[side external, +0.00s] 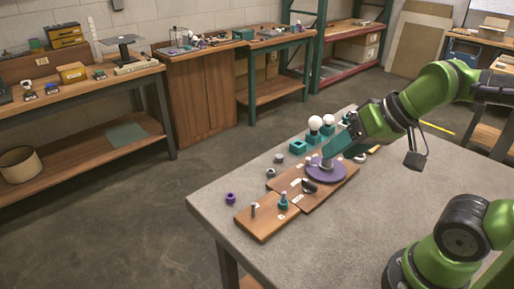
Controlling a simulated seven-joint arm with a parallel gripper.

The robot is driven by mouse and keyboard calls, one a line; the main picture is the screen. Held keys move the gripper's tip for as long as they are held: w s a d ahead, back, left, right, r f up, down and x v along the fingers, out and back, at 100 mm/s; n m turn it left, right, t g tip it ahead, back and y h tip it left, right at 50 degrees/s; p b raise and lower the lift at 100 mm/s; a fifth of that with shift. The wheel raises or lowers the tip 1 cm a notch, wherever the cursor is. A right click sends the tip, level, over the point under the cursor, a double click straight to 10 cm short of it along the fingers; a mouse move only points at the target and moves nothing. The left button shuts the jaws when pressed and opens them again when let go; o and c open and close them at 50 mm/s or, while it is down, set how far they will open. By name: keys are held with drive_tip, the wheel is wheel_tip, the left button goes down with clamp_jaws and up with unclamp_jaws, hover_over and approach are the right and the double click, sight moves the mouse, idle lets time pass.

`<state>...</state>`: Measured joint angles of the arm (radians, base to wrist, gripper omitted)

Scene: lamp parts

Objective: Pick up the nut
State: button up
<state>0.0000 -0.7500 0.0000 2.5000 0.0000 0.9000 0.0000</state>
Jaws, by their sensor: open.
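A small purple ring-shaped part that looks like a nut (231,198) lies on the grey table, left of the wooden boards. Two small grey parts, one near the boards (271,173) and one farther back (279,158), could also be nuts; they are too small to tell. My gripper (327,158) points down and left over the round purple lamp base (341,173), far to the right of the purple ring. It is open. A pale upright piece on the base shows close to the fingertips, and I cannot tell whether they touch.
Wooden boards (257,228) with a peg and a teal part (283,203) stand near the front left table edge. A teal block (298,147) and white bulbs (315,123) stand behind. The table (330,240) is clear at front right.

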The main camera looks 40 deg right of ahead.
drive_tip(key=shift+o, duration=0.2)
drive_tip(key=n+g+h, duration=0.2)
drive_tip(key=n+g, duration=0.2)
drive_tip(key=g, duration=0.3)
hover_over(272, 175)
drive_tip(key=d, duration=0.1)
wheel_tip(272, 175, down, 9)
drive_tip(key=r+n, duration=0.1)
drive_tip(key=n, duration=0.1)
drive_tip(key=f, duration=1)
drive_tip(key=shift+w+d+f, duration=0.2)
drive_tip(key=shift+w+d, duration=0.05)
drive_tip(key=shift+w+a+f, duration=0.1)
drive_tip(key=shift+a+f, duration=0.1)
drive_tip(key=shift+f, duration=1.3)
drive_tip(key=shift+a+f, duration=0.2)
drive_tip(key=shift+f, duration=1.25)
drive_tip(key=shift+c, duration=0.4)
